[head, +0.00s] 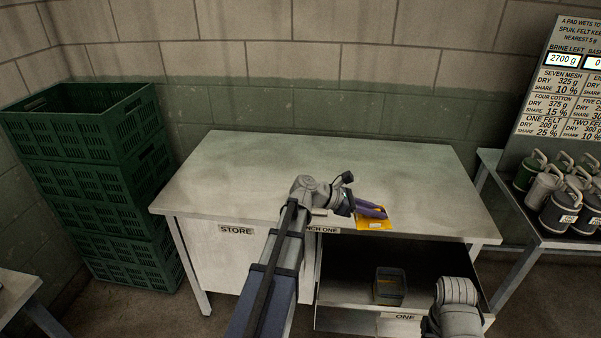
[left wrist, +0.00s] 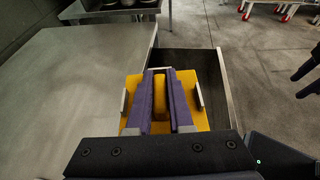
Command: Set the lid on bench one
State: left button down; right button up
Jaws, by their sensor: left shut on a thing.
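The yellow lid (head: 378,225) shows over the front edge of bench one (head: 400,165). In the left wrist view the lid (left wrist: 205,80) is a flat yellow plate with a raised yellow grip and a pale upright tab at each side. My left gripper (head: 372,208), with purple fingers, is shut on that grip; the fingers (left wrist: 160,95) stand on both sides of it. I cannot tell whether the lid touches the bench top.
The drawer (head: 345,268) below the bench is open and holds a small grey bin (head: 402,288). Green crates (head: 125,150) are stacked at the left. A side table (head: 540,228) at the right carries several canisters. Most of the bench top is clear.

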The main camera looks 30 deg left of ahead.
aim_at(401, 212)
jog(key=i+l+u, duration=0.2)
jog(key=l+u, duration=0.15)
jog(key=i+l+u, duration=0.1)
jog(key=l+u, duration=0.2)
jog(key=i+l, duration=0.15)
jog(key=l, duration=0.4)
jog(key=i+l+u, duration=0.15)
jog(key=l, duration=0.4)
jog(key=i+l, duration=0.1)
jog(key=l, duration=0.45)
jog(key=i+l+u, duration=0.1)
jog(key=l, duration=0.5)
jog(key=i+l, duration=0.1)
jog(key=l, duration=0.45)
jog(key=u, duration=0.05)
